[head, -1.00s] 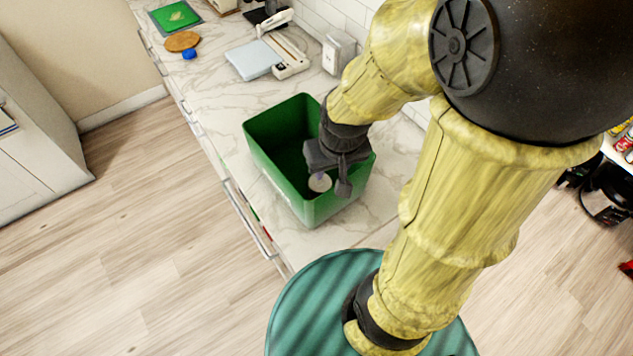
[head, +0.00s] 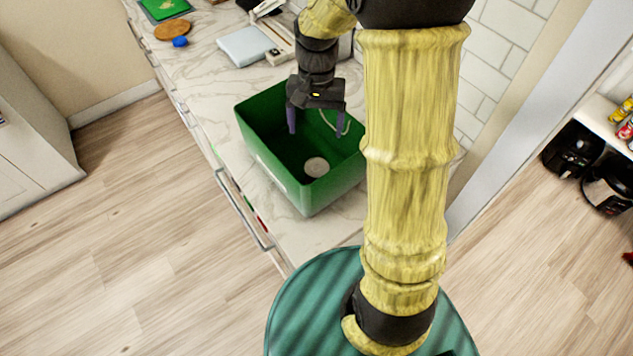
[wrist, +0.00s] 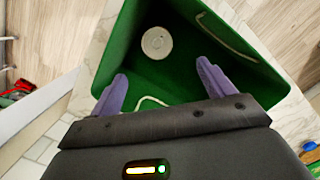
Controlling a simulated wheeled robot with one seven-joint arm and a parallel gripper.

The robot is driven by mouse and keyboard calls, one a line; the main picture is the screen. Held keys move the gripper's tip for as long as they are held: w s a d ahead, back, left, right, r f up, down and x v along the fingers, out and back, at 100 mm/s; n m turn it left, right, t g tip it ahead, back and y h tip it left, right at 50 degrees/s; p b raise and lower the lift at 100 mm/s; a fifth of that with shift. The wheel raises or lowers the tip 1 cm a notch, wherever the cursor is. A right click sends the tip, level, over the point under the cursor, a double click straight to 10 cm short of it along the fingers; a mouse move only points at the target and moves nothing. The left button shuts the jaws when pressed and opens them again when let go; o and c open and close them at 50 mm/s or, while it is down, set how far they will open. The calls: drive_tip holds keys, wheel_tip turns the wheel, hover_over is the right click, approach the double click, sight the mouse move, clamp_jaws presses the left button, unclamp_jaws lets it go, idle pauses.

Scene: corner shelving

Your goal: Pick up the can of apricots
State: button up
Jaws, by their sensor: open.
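A pale round can top (head: 316,167) shows inside the green bin (head: 262,165), near its front wall. I take it for the can of apricots; no label is visible. In the wrist view the can's round lid (wrist: 157,43) lies beyond my fingertips, inside the bin. My gripper (head: 316,120) is open, its two purple fingers spread and pointing down at the bin's back part. The fingers also show in the wrist view (wrist: 160,82), with nothing between them. The can stands apart from the fingers.
The green bin stands on a marble counter (head: 210,85). A white handle or cord (head: 333,122) shows inside the bin near the right finger. Behind it are a white scale-like device (head: 248,46), a blue cap (head: 180,42) and a brown round board (head: 172,29).

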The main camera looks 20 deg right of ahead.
sight(315, 166)
idle(0.3)
drive_tip(key=f, duration=0.4)
drive_tip(key=s+f+p, duration=0.1)
drive_tip(key=f, duration=0.3)
drive_tip(key=f+p, duration=0.1)
drive_tip(key=f, duration=0.3)
drive_tip(key=shift+s+a, duration=0.3)
drive_tip(key=shift+a, duration=0.05)
drive_tip(key=shift+f, duration=0.15)
drive_tip(key=shift+s+d+f+p, duration=0.15)
drive_tip(key=shift+f+p, duration=0.35)
drive_tip(key=shift+f, duration=0.75)
drive_tip(key=shift+s+a+f+p, duration=0.1)
drive_tip(key=shift+s+f+p, duration=0.3)
drive_tip(key=shift+f, duration=0.8)
drive_tip(key=shift+w, duration=0.15)
